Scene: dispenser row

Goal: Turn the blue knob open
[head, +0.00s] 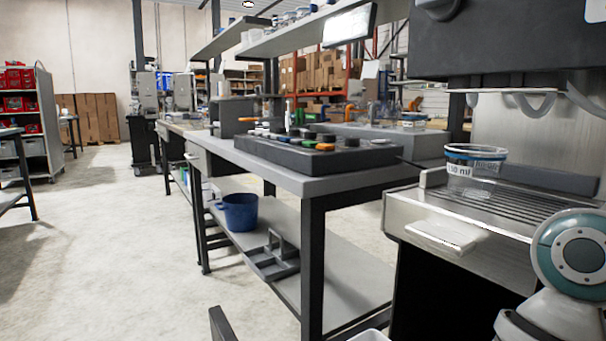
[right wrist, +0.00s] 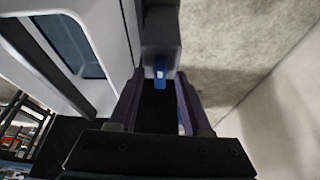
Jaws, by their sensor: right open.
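The blue knob (right wrist: 160,68) shows in the right wrist view as a small bright blue lever on a dark grey housing (right wrist: 161,30). My right gripper (right wrist: 159,84) is open, with one dark finger on each side of the view. The knob lies ahead of the fingers, roughly in line with the gap between them. I cannot tell whether either finger touches it. In the head view the knob and my right gripper are not visible. My left gripper cannot be made out there.
A dark dispenser (head: 515,38) hangs over a steel drip grate at the right. A clear measuring cup (head: 473,172) stands on that grate. A grey workbench (head: 300,186) holds a dark tray of coloured parts. A blue pot (head: 238,212) sits on its lower shelf. Open floor lies left.

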